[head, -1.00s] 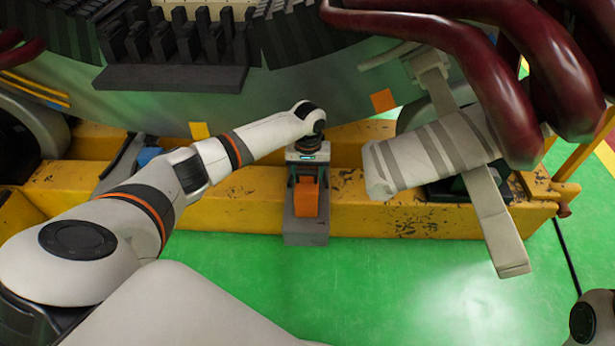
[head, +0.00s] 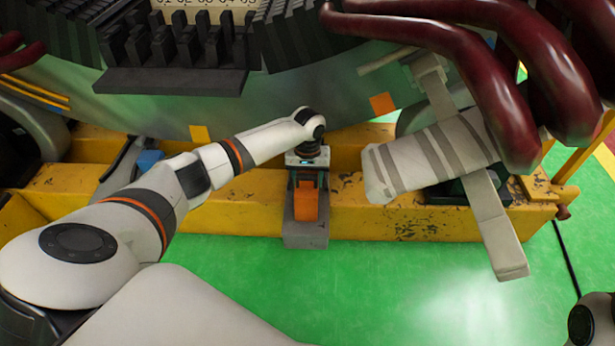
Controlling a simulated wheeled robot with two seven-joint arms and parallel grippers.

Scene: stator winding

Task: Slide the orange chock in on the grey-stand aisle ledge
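The orange chock (head: 306,203) is at the middle of the head view, on a grey ledge block (head: 305,234) at the yellow beam. My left gripper (head: 307,184) points down over the chock, with a dark finger at each side of its upper part. The fingers appear closed on the chock. The chock's far side and underside are hidden. Of my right arm only a white and black part shows at the bottom right corner; its gripper is out of view.
The yellow beam (head: 390,216) runs across behind the ledge. A wrapped white bundle (head: 425,160) with a hanging strap and thick dark red pipes (head: 510,90) stand to the right. The large stator curves above. Green floor in front is clear.

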